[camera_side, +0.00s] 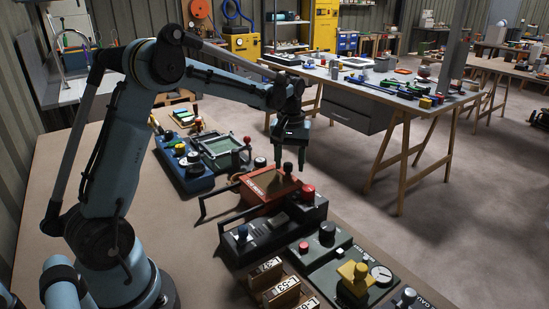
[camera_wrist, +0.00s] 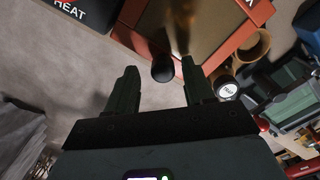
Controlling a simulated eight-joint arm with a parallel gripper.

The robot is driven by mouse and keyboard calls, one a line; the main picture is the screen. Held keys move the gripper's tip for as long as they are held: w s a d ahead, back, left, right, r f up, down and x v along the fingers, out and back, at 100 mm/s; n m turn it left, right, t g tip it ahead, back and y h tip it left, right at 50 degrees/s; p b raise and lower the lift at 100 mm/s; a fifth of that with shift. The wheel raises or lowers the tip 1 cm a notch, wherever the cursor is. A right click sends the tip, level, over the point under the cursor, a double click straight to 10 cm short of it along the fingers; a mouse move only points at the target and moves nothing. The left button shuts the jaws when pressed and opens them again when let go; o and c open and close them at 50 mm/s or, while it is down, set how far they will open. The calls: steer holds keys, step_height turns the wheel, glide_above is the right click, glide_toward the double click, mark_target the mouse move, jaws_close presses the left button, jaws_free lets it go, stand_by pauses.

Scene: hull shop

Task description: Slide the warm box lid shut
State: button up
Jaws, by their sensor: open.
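The warm box (camera_side: 253,189) is a low orange-red box on the bench in the side view. Its orange rim also shows at the top of the wrist view (camera_wrist: 146,44), around a brown surface. A black knob (camera_side: 287,168) stands at the box's right side and also shows in the wrist view (camera_wrist: 163,69). My gripper (camera_side: 291,165) is open and empty, pointing down over that side. In the wrist view its two fingers (camera_wrist: 160,75) stand apart, with the knob between them in the picture. Contact cannot be told. How far the lid covers the box is unclear.
A black unit with a red button (camera_side: 307,192) and a bar handle stands just in front of the box. A blue unit (camera_side: 185,172) and a green-framed tray (camera_side: 222,150) lie behind it. Green panels with knobs (camera_side: 340,262) are at front right. Bare bench lies to the left.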

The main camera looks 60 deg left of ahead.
steer(key=shift+r, duration=0.1)
step_height(320, 180, up, 12)
stand_by(0.6)
steer(key=s+d+f+m+t, duration=0.3)
steer(key=s+d, duration=0.3)
steer(key=s, duration=0.2)
steer(key=s+d+f+m+t, duration=0.4)
steer(key=s+d+m, duration=0.2)
steer(key=s+d, duration=0.1)
steer(key=shift+s+d, duration=0.25)
steer(key=shift+s, duration=0.15)
steer(key=shift+r, duration=0.1)
steer(key=shift+c, duration=0.4)
